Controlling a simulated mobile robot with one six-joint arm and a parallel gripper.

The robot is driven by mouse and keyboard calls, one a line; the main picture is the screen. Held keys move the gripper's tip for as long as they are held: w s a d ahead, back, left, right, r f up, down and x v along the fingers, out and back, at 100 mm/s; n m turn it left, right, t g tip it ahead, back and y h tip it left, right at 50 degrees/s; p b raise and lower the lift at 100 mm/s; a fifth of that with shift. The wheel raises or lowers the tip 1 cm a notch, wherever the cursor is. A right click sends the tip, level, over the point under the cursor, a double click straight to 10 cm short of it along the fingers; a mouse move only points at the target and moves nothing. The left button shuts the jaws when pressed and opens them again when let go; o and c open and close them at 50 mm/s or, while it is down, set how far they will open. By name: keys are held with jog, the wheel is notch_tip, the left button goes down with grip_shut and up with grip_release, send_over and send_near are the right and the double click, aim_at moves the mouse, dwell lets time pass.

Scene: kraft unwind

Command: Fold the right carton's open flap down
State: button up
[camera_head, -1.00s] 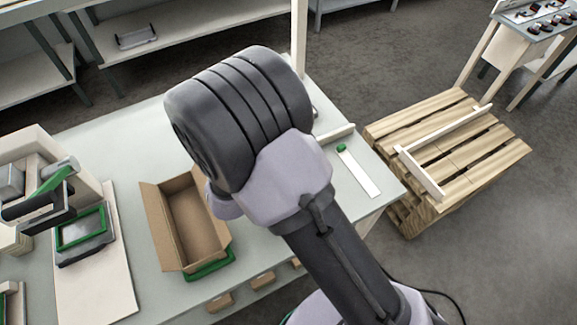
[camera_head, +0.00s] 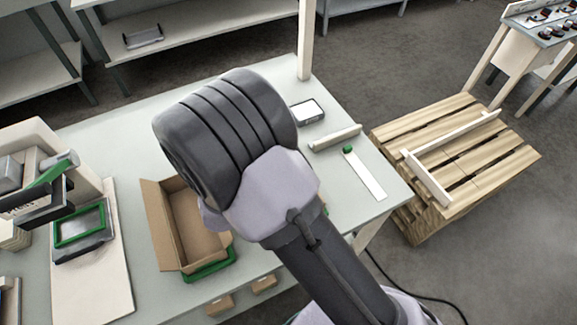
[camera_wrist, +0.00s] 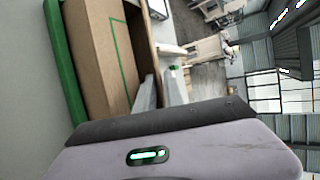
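An open brown carton (camera_head: 205,245) stands in a green tray (camera_head: 215,268) on the pale bench in the head view. Its left flap (camera_head: 158,225) stands up and leans outward. My arm hides the carton's upper right part, and no second carton shows. In the wrist view, the carton's side (camera_wrist: 95,45) with a green outline fills the upper left, beside the green tray edge (camera_wrist: 65,70). My gripper (camera_wrist: 161,92) has its two fingers apart at the carton's upper edge. I cannot tell whether they touch it. The gripper is hidden in the head view.
A press-like fixture with a green frame (camera_head: 80,227) stands left of the carton. A white strip with a green end (camera_head: 365,174), a pale bar (camera_head: 335,138) and a small framed device (camera_head: 307,112) lie at the right. A wooden pallet (camera_head: 470,150) stands beyond the bench.

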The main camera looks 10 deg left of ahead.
jog(key=shift+o, duration=0.7)
